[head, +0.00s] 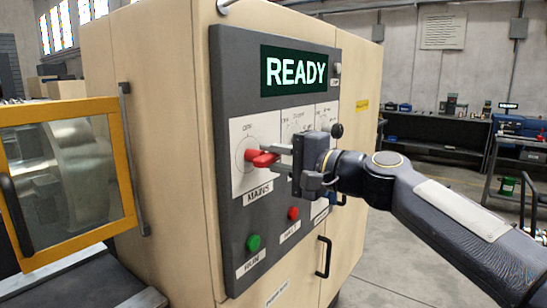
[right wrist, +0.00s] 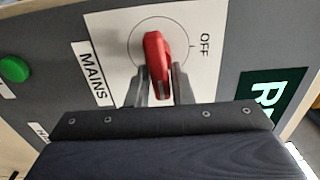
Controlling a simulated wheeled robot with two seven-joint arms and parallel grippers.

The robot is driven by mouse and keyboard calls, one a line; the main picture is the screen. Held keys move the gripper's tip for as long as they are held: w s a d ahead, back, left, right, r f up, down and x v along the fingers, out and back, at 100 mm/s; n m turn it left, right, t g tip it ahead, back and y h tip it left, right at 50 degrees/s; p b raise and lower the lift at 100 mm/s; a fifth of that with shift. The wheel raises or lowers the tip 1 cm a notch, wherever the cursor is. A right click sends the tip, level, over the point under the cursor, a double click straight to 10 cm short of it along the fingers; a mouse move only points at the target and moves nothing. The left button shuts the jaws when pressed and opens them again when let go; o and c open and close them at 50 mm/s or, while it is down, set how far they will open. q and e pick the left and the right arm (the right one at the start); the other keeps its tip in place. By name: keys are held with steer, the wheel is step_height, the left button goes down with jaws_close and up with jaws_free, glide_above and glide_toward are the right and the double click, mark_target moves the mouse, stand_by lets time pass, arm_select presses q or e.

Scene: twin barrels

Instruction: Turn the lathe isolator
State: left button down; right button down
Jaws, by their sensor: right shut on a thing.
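The red isolator handle (head: 259,157) sits on a white plate (head: 243,182) labelled MAINS, on the grey panel of the cream machine. My right gripper (head: 274,159) reaches it from the right and is shut on it. In the right wrist view the red handle (right wrist: 153,52) stands between the two fingers of my right gripper (right wrist: 159,78). There the handle lies roughly upright in the picture, and the OFF label (right wrist: 204,45) is to its right, so the handle does not point at OFF. My left gripper is not in view.
A lit READY display (head: 297,71) is above the plate. A green button (head: 253,243) and a red button (head: 293,213) are below. A yellow-framed guard (head: 62,113) stands at left. Benches (head: 435,128) are far behind on the right, with open floor before them.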

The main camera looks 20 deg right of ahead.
steer(key=shift+a+f, duration=0.15)
steer(key=shift+f, duration=0.1)
steer(key=c, duration=1.6)
jaws_free()
steer(key=shift+o, duration=1)
steer(key=shift+r, duration=0.15)
steer(key=b+v, duration=0.1)
steer(key=v, duration=0.7)
steer(key=s+f+n+g+h+p, duration=0.3)
steer(key=s+f+n+g+p, duration=0.1)
steer(key=s+f, duration=0.7)
steer(key=s+f+n+g+h+p, duration=0.4)
steer(key=s+f, duration=0.7)
steer(key=f, duration=0.5)
steer(key=shift+s+f+n+p, duration=0.25)
steer(key=shift+s+n+p, duration=0.05)
steer(key=shift+n+p, duration=0.1)
